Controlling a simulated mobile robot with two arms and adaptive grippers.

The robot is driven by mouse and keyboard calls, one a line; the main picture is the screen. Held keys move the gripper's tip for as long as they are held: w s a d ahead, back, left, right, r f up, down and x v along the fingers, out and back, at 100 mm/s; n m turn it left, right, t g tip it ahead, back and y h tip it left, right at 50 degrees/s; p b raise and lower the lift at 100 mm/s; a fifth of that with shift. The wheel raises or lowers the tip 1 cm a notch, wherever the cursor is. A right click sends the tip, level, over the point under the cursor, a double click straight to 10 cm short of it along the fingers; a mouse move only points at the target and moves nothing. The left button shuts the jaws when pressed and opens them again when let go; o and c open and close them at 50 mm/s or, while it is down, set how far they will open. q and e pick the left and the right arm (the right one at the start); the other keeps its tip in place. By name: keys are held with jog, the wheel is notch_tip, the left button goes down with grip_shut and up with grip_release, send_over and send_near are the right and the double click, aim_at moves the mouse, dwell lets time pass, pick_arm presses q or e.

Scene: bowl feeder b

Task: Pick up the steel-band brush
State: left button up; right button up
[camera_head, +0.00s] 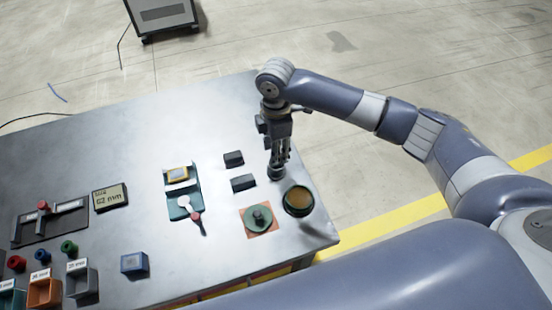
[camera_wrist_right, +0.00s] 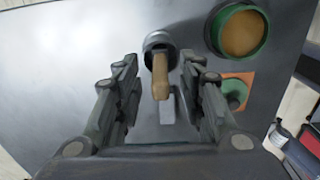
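A tan handle (camera_wrist_right: 160,80) rises toward the camera in the right wrist view, with a round grey metallic collar (camera_wrist_right: 158,41) at its far end. I take it for the steel-band brush; whether the collar is its band or a separate holder is unclear. My right gripper (camera_wrist_right: 159,68) is open, with one finger on each side of the handle and gaps visible between. In the head view my right gripper (camera_head: 279,156) points down above the grey base (camera_head: 276,173) on the table. The handle is mostly hidden there by the fingers. My left gripper is not in view.
A green bowl with brown contents (camera_head: 299,200) stands close to the right gripper. A green knobbed piece on an orange mat (camera_head: 249,226) and two dark blocks (camera_head: 234,159) (camera_head: 243,182) are nearby. A teal tray (camera_head: 178,208) and several coloured bins lie further left.

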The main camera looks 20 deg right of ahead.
notch_tip(320, 180, down, 2)
jog(key=shift+s+f, duration=0.1)
jog(key=shift+f, duration=0.3)
jog(key=shift+c, duration=0.8)
grip_shut()
jog(key=shift+r, duration=0.25)
notch_tip(320, 180, up, 9)
jog(key=shift+f+b, duration=0.2)
jog(key=shift+b, duration=0.65)
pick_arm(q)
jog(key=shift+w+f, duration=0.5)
pick_arm(e)
jog(key=shift+r, duration=0.45)
